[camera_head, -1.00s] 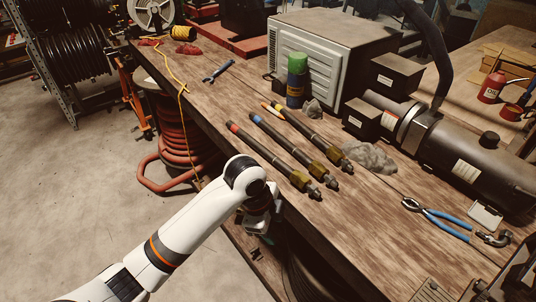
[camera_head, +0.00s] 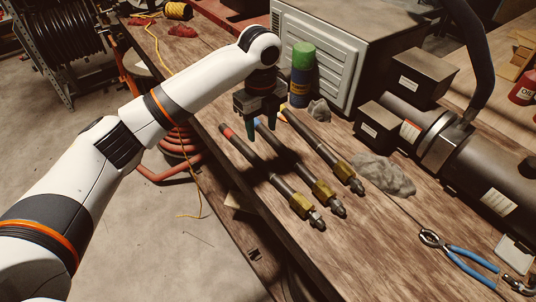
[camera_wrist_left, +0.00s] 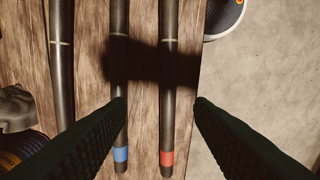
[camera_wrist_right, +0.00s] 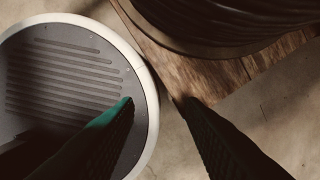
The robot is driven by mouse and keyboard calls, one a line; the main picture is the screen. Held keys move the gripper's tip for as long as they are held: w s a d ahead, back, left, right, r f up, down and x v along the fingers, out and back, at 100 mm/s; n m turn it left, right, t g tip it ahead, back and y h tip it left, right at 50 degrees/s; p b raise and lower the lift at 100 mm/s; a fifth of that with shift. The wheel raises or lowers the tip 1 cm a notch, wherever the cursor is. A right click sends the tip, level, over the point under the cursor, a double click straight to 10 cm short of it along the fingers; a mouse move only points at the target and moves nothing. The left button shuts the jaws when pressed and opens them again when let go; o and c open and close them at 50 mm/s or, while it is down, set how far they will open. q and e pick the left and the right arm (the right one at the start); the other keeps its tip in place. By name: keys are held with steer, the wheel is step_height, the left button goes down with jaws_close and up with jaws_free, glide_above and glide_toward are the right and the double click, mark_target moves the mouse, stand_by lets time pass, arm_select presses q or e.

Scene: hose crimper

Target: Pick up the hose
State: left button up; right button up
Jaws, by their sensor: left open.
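Three dark hoses with brass end fittings lie side by side on the wooden bench: a red-banded hose (camera_head: 252,160), a blue-banded hose (camera_head: 299,172) and an orange-banded hose (camera_head: 318,142). My left gripper (camera_head: 263,136) is open and empty above their banded ends, fingers pointing down. In the left wrist view, the red-banded hose (camera_wrist_left: 168,75) runs between the left fingertips (camera_wrist_left: 160,101). The blue-banded hose (camera_wrist_left: 120,75) lies by the left fingertip, the third hose (camera_wrist_left: 61,60) farther left. In the right wrist view my right gripper (camera_wrist_right: 158,101) is open and empty.
A green-capped can (camera_head: 302,75) and grey rags (camera_head: 384,175) lie close to the hoses. The crimping machine (camera_head: 440,135) and a vented metal box (camera_head: 330,45) stand behind. Blue-handled pliers (camera_head: 455,255) lie at the right. The front bench edge is near the red-banded hose.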

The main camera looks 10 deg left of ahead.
mark_target(259, 159)
arm_select(q)
steer(key=shift+s+f+p, duration=0.4)
steer(key=shift+s+f, duration=0.55)
steer(key=shift+f, duration=0.2)
step_height(259, 159, down, 2)
steer(key=shift+f, duration=0.2)
steer(key=shift+w+a+f+p, duration=0.2)
steer(key=shift+f+p, duration=0.2)
steer(key=shift+f, duration=0.2)
steer(key=shift+w+a+f+p, duration=0.1)
steer(key=shift+w+f+p, duration=0.1)
steer(key=shift+f+p, duration=0.3)
step_height(259, 159, down, 3)
steer(key=shift+a+r, duration=0.15)
steer(key=shift+r, duration=0.05)
steer(key=shift+f+p, duration=0.3)
steer(key=shift+f, duration=0.2)
steer(key=c, duration=0.9)
jaws_close()
arm_select(e)
steer(key=shift+g, duration=0.3)
steer(key=s+r, duration=0.1)
steer(key=s, duration=0.1)
steer(key=s+r, duration=0.2)
steer(key=shift+s+r, duration=0.15)
steer(key=shift+s, duration=0.2)
